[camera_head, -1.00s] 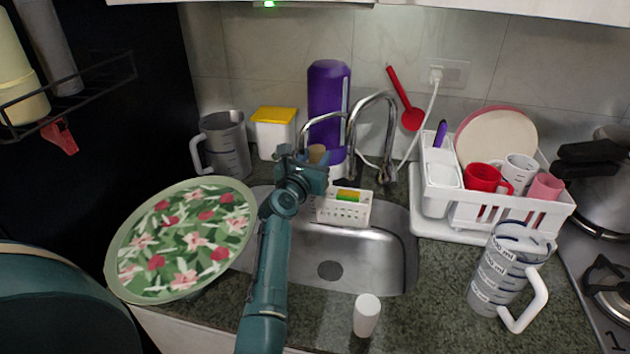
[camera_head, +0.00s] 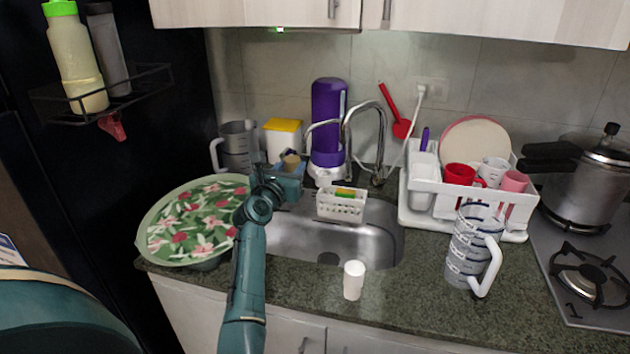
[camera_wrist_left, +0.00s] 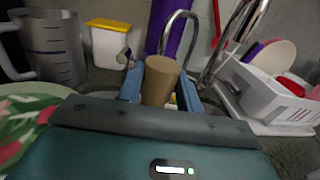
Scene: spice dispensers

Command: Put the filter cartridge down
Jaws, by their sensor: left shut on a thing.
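The filter cartridge appears to be the tan, tapered cylinder (camera_head: 291,159), held upright. In the left wrist view the cartridge (camera_wrist_left: 160,79) stands between the two blue fingers of my left gripper (camera_wrist_left: 159,88), which is shut on it. In the head view my left gripper (camera_head: 286,172) is behind the sink's left side, in front of the yellow-lidded container and left of the purple-and-white dispenser (camera_head: 328,125). The cartridge's lower end is hidden, so I cannot tell whether it touches the counter. My right gripper is not in view.
A floral bowl (camera_head: 192,228) sits left of the sink (camera_head: 340,240). A grey jug (camera_head: 236,146) and the yellow-lidded container (camera_head: 283,140) stand behind. The faucet (camera_head: 378,140) and sponge basket (camera_head: 341,206) are to the right. A white cup (camera_head: 354,280) stands in front.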

